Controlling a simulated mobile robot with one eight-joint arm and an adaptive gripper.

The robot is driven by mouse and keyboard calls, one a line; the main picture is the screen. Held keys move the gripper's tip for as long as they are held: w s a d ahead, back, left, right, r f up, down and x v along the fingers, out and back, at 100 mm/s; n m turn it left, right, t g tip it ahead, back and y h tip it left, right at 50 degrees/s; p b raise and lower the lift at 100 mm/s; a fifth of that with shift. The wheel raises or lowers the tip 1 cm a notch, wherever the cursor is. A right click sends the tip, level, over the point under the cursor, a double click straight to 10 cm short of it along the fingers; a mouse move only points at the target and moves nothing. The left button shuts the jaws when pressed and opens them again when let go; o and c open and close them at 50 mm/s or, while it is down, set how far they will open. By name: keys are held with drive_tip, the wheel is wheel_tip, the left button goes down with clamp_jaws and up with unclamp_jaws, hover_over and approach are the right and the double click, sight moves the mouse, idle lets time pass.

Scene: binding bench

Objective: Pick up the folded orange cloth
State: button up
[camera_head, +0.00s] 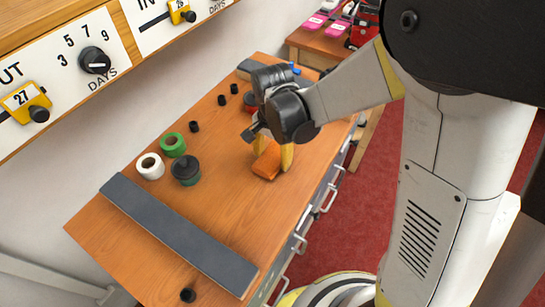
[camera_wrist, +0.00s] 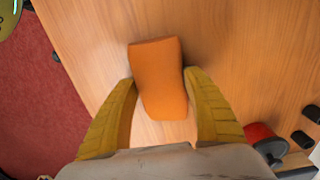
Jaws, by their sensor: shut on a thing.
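The folded orange cloth (camera_head: 267,162) is on or just above the wooden bench, near its right edge in the head view. It also shows in the wrist view (camera_wrist: 158,75), a rounded orange block between the two yellow fingers. My gripper (camera_head: 273,156) reaches down over it from the upper right. In the wrist view my gripper (camera_wrist: 160,100) has a finger on each side of the cloth and is shut on it. I cannot tell whether the cloth touches the bench.
A red cylinder (camera_wrist: 260,135) lies right of my gripper in the wrist view. The bench's middle front is clear.

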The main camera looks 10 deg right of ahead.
sight(277, 156)
drive_tip(key=r+p, duration=0.1)
drive_tip(key=r, duration=0.1)
drive_tip(key=d+r+p, duration=0.1)
drive_tip(key=r, duration=0.1)
drive_tip(key=shift+s+d+r, duration=0.1)
drive_tip(key=shift+s+r, duration=0.05)
drive_tip(key=shift+r, duration=0.05)
drive_tip(key=s+d+r+p, duration=0.2)
drive_tip(key=d+r, duration=0.3)
drive_tip(key=d, duration=0.5)
drive_tip(key=shift+s+r+p, duration=0.4)
drive_tip(key=shift+p, duration=0.35)
drive_tip(key=o, duration=0.6)
drive_tip(key=c, duration=0.5)
